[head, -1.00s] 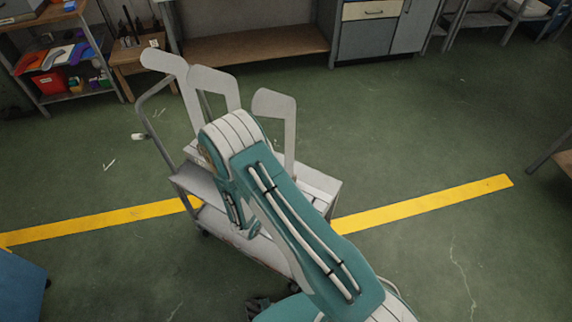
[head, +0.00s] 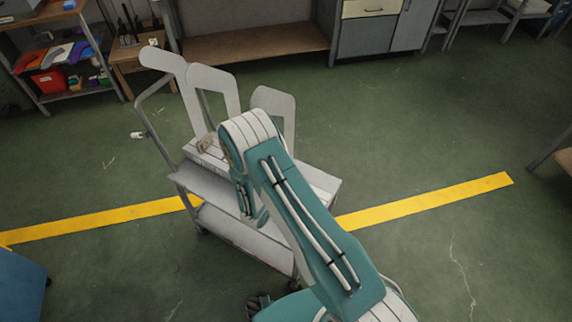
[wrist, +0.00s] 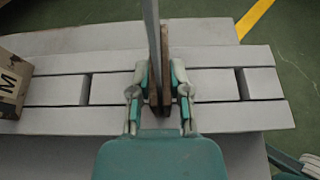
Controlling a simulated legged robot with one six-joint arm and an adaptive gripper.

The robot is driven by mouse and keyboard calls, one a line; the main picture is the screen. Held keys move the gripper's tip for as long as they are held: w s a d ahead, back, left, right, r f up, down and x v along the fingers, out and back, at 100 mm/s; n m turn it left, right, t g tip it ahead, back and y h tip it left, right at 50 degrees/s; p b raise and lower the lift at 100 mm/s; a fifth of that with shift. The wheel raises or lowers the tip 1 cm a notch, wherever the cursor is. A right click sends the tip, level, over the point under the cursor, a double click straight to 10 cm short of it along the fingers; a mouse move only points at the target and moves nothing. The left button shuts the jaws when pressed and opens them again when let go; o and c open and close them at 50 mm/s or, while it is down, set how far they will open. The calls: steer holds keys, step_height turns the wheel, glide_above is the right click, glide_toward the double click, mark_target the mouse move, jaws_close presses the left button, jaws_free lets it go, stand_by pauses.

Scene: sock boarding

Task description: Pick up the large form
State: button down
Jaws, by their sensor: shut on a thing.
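Three pale flat sock forms stand upright on the cart in the head view: a left one (head: 165,60), a middle one (head: 214,78) and a right one (head: 272,97). My gripper (wrist: 160,100) is shut on the lower part of one form, seen edge-on in the wrist view (wrist: 152,22). This appears to be the right form, whose lower part is hidden behind my arm in the head view. I cannot read a size mark on it. A brown block stands between the jaws beside the form. The gripper is low over the pale slotted rack (wrist: 55,90).
A tan block marked M (wrist: 12,85) sits on the rack at left; it also shows in the head view (head: 206,142). The grey cart (head: 205,186) has a handle at its left. Shelves (head: 68,75) stand at the back left. The floor right of the cart is clear.

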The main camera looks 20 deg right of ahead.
step_height(320, 180, up, 18)
stand_by(2.3)
steer(key=shift+r, duration=0.1)
